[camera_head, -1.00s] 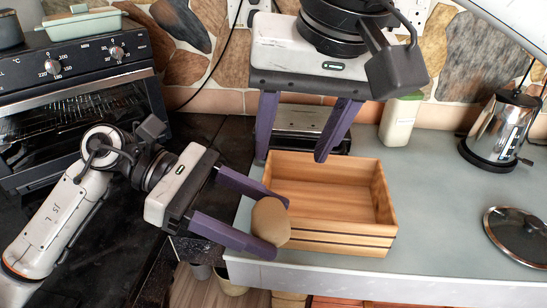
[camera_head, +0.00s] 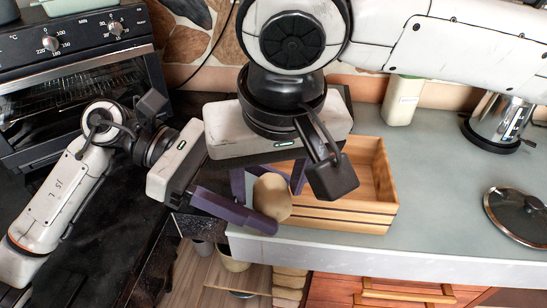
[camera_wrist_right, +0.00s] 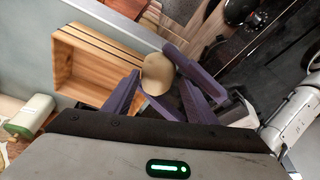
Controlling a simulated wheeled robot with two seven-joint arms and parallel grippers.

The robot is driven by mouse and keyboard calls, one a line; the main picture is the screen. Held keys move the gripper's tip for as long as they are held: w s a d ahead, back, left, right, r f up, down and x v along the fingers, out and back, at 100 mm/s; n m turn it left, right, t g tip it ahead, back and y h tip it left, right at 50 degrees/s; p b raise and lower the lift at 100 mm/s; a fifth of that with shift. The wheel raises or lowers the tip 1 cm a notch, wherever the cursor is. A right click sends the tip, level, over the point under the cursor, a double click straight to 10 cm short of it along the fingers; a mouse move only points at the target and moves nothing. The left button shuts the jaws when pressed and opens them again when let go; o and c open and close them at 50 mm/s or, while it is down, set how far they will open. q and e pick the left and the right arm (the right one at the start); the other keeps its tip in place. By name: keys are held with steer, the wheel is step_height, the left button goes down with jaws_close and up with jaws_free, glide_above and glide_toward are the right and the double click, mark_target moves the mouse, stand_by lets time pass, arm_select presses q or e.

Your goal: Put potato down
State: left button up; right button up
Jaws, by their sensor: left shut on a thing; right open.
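The potato (camera_head: 272,198) is pale brown and hangs at the front left corner of the wooden crate (camera_head: 345,219), outside it. My left gripper (camera_head: 276,205) is shut on the potato; one finger shows at its front side, the other is mostly hidden behind my right gripper. My right gripper (camera_head: 268,180) is open, with its fingers pointing down close to the potato, one on each side in the head view. In the right wrist view the potato (camera_wrist_right: 157,74) lies between and just beyond the right fingertips (camera_wrist_right: 158,88); contact cannot be told. The crate (camera_wrist_right: 100,68) looks empty there.
A grey counter (camera_head: 440,180) carries the crate, a pale bottle (camera_head: 402,100), a kettle (camera_head: 497,122) and a glass lid (camera_head: 518,213). An oven (camera_head: 80,85) stands at the left. The counter's front edge is below the potato. Free counter lies right of the crate.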

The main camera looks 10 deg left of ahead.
steer(key=shift+w+a+f, duration=0.1)
steer(key=shift+w+f, duration=0.05)
steer(key=shift+f, duration=0.45)
steer(key=c, duration=0.9)
arm_select(q)
steer(key=o, duration=1.2)
arm_select(e)
steer(key=shift+c, duration=0.3)
